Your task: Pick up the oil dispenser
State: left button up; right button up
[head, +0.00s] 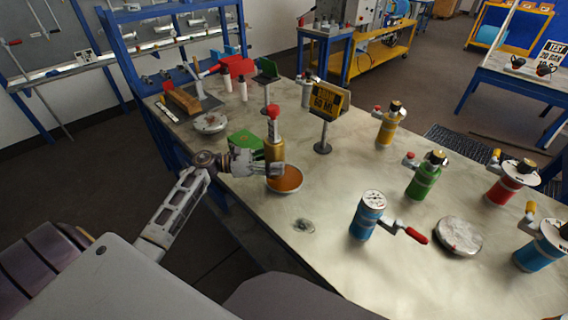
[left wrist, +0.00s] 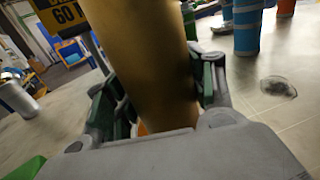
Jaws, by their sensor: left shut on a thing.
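The dispenser's top is out of the left wrist view. My right gripper is not in view.
A yellow 60 ML sign (head: 328,101) stands behind the dispenser. A green block (head: 245,141) lies close to the left gripper. A blue flanged vessel (head: 367,216) with a red-handled lever stands to the right. Several more vessels line the right side. Bare table lies in between.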

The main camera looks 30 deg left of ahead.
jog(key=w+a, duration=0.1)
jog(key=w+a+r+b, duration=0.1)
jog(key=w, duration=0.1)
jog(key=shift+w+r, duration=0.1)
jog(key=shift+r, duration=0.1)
pick_arm(q)
jog(key=v, duration=1.5)
jog(key=shift+w+r, duration=0.1)
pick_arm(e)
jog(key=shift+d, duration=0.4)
